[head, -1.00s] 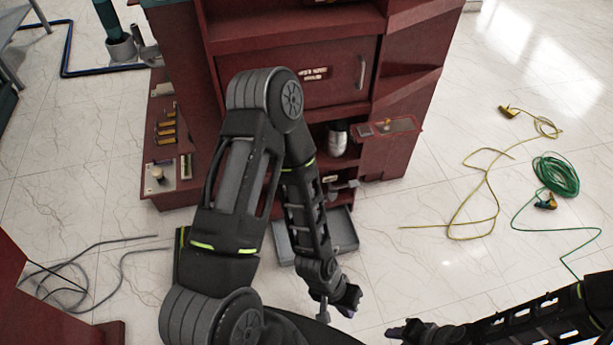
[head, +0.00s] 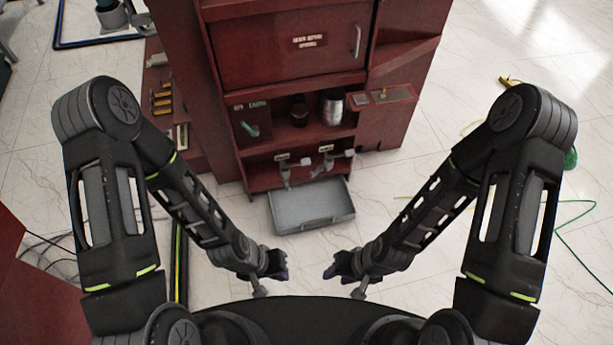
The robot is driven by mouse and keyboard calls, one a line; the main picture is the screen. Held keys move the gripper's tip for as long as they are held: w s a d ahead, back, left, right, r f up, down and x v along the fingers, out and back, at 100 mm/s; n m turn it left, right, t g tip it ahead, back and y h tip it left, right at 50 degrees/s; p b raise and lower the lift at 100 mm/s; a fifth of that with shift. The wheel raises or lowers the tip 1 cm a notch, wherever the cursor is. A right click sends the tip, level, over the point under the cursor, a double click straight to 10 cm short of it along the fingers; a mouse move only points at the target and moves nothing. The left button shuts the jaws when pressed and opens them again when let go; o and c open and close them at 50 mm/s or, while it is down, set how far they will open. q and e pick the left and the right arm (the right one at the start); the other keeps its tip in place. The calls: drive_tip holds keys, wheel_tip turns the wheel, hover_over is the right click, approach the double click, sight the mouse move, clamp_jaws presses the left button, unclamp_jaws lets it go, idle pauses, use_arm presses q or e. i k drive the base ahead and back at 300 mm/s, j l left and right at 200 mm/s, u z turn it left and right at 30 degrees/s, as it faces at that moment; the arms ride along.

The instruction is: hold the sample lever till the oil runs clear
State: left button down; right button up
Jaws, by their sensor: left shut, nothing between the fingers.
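Two grey valves with handles, a left one (head: 286,172) and a right one (head: 325,161), stick out from the lower opening of the dark red cabinet (head: 275,50). I cannot tell which one bears the sample lever. A grey tray (head: 314,221) sits on the floor under them; no oil stream shows. My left gripper (head: 284,273) is shut and empty, in front of the tray and apart from the valves. My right gripper (head: 329,271) is to its right, also away from the valves; its jaws are too small and dark to read.
A metal-topped jar (head: 332,107) and a dark bottle (head: 299,110) stand on the shelf above the valves. A small side ledge (head: 385,98) juts out at right. A green cable (head: 572,220) and grey cables (head: 50,250) lie on the floor.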

sight(350, 152)
drive_tip(key=i+j+u, duration=0.1)
drive_tip(key=i+u, duration=0.15)
drive_tip(key=i, duration=0.2)
drive_tip(key=i+u, duration=0.3)
drive_tip(key=i, duration=0.1)
